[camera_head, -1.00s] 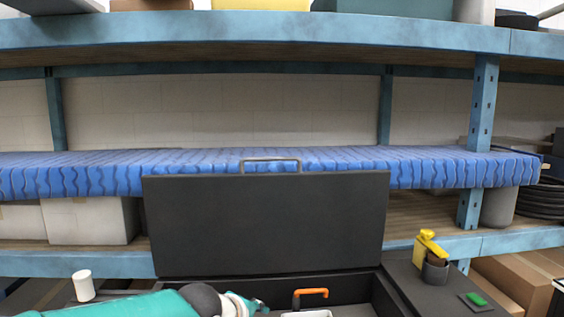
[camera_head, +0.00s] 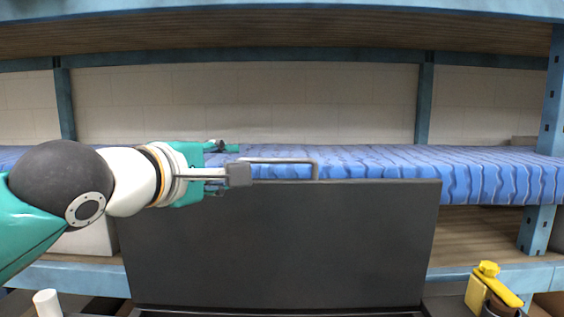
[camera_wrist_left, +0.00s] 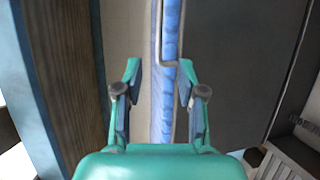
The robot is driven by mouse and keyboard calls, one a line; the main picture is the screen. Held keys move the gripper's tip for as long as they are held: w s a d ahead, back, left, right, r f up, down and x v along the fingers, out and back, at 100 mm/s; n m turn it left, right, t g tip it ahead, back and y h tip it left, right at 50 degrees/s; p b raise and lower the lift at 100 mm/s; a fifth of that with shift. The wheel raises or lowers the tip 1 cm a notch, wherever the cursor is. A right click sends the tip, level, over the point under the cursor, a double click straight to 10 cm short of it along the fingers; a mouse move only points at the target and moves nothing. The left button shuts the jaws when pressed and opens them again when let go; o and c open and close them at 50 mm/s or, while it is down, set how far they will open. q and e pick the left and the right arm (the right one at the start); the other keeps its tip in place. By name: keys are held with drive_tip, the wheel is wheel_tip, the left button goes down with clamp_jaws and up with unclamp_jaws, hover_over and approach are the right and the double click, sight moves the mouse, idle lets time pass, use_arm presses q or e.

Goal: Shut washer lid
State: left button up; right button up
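The washer lid (camera_head: 280,250) is a flat dark panel standing upright, open, in the middle of the head view. A thin grey handle (camera_head: 285,161) rises from its top edge. My left gripper (camera_head: 226,166) is at handle height, at the left end of the handle. The left wrist view shows its two fingers (camera_wrist_left: 158,82) spread apart and nothing clamped between them. There the handle (camera_wrist_left: 161,40) lies ahead of the gap, with the dark lid (camera_wrist_left: 235,65) to the right. Whether a finger touches the handle I cannot tell. My right gripper is not in view.
A blue wavy-surfaced shelf layer (camera_head: 400,172) runs behind the lid, within blue racking (camera_head: 545,100). A yellow item (camera_head: 488,288) stands at the lower right and a white cylinder (camera_head: 47,303) at the lower left. The space in front of the lid looks clear.

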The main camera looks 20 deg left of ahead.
sight(272, 162)
use_arm(q)
drive_tip(key=w+p, duration=0.2)
drive_tip(key=w, duration=0.3)
drive_tip(key=w+d+f+p, duration=0.1)
drive_tip(key=w+p, duration=0.1)
drive_tip(key=w, duration=0.3)
drive_tip(key=w+d+f+p, duration=0.1)
drive_tip(key=w, duration=0.4)
drive_tip(key=shift+p, duration=0.4)
drive_tip(key=shift+w+f, duration=0.3)
drive_tip(key=shift+w, duration=0.35)
drive_tip(key=shift+c, duration=0.2)
drive_tip(key=shift+d, duration=0.1)
clamp_jaws()
